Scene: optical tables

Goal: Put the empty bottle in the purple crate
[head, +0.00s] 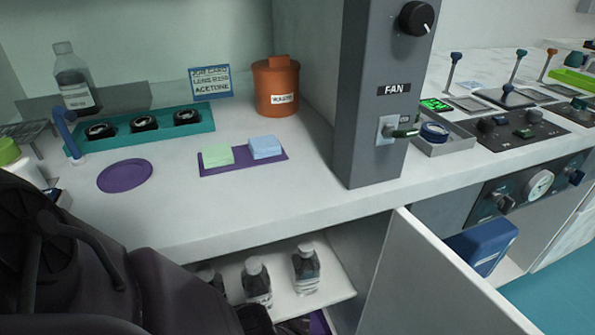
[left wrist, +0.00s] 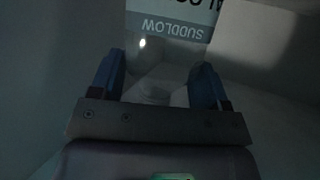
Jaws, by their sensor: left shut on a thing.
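In the left wrist view, my left gripper (left wrist: 157,85) has its two blue fingers on either side of a clear bottle (left wrist: 155,68) with a white and grey label. The gripper is shut on it, and no dark liquid shows in the part I see. In the head view, my left arm reaches down to the open cabinet under the counter, and its fingertips are hidden. A purple surface (head: 318,322), perhaps the purple crate, shows in part below the cabinet shelf. My right gripper is not in view.
Bottles with dark contents stand on the cabinet shelf, one in the middle (head: 257,282) and one to its right (head: 306,270). The cabinet door (head: 450,285) stands open at the right. The counter (head: 250,215) above holds an orange waste bin (head: 276,85) and a purple tray (head: 222,168).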

